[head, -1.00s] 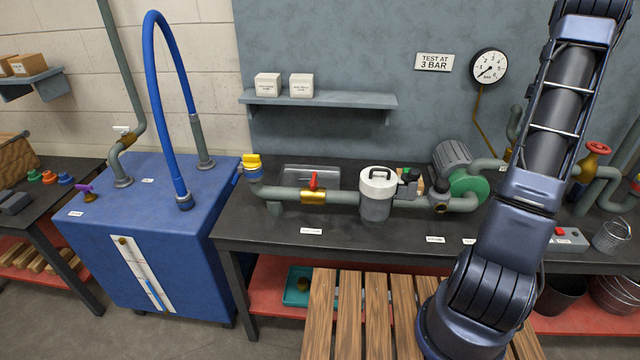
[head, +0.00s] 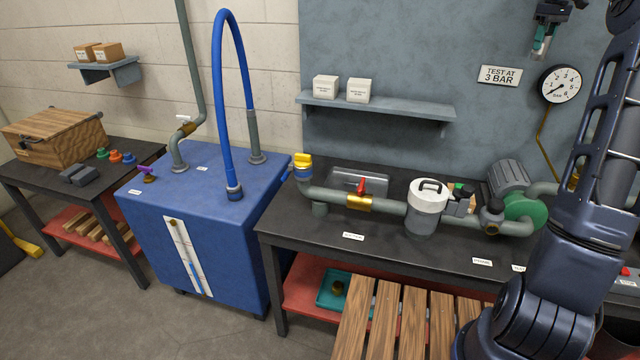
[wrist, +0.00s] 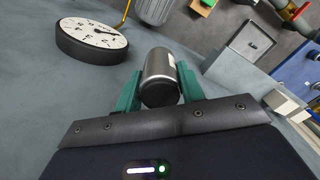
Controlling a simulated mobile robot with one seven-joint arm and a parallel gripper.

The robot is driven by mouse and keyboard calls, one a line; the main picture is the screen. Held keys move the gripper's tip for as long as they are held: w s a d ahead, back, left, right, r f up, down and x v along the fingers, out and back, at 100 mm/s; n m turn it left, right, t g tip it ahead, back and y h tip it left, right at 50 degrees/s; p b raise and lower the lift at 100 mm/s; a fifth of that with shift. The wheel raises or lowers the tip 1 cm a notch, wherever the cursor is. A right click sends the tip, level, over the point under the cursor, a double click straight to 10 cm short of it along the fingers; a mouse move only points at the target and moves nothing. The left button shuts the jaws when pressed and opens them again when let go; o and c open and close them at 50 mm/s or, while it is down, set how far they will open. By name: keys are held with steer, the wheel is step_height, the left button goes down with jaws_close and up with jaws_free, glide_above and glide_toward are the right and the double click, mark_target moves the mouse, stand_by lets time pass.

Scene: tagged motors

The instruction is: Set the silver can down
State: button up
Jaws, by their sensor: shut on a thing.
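The silver can (wrist: 160,75) is a short metal cylinder with a dark end, held between the two green fingers of my gripper (wrist: 158,88) in the wrist view. The gripper is shut on it. In the head view my gripper (head: 542,42) hangs high at the upper right, in front of the grey wall panel and above the pressure gauge (head: 560,84). Its fingers point down, well above the bench. The can is too small there to make out clearly. In the wrist view the gauge (wrist: 92,38) lies to the left of the can.
The dark bench (head: 290,232) carries pipework, a white-lidded filter (head: 427,207) and a grey-green motor (head: 509,180). A wall shelf (head: 380,108) holds two white boxes. A blue tank (head: 150,225) with a looped hose stands left. A slatted wooden surface (head: 385,325) is in front.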

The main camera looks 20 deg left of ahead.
steer(key=a+r+n, duration=0.3)
steer(key=a+r, duration=0.3)
steer(key=a, duration=0.2)
steer(key=a+r+n, duration=0.3)
steer(key=a+r, duration=0.2)
steer(key=a, duration=0.4)
steer(key=s+a+f+n, duration=0.1)
steer(key=a+f+n, duration=0.4)
steer(key=a, duration=0.6)
steer(key=s+a+f+n, duration=0.1)
steer(key=a+f+n, duration=0.4)
steer(key=a, duration=0.7)
steer(key=s+a+f+n, duration=0.5)
steer(key=a+f, duration=0.6)
steer(key=s+a+f+n, duration=0.4)
steer(key=s+a+f, duration=0.1)
steer(key=a+f, duration=0.55)
steer(key=s+a+f+n, duration=0.55)
steer(key=a+f, duration=0.45)
steer(key=f, duration=0.2)
steer(key=shift+a+f, duration=0.2)
steer(key=shift+f, duration=9.8)
steer(key=shift+f, duration=0.15)
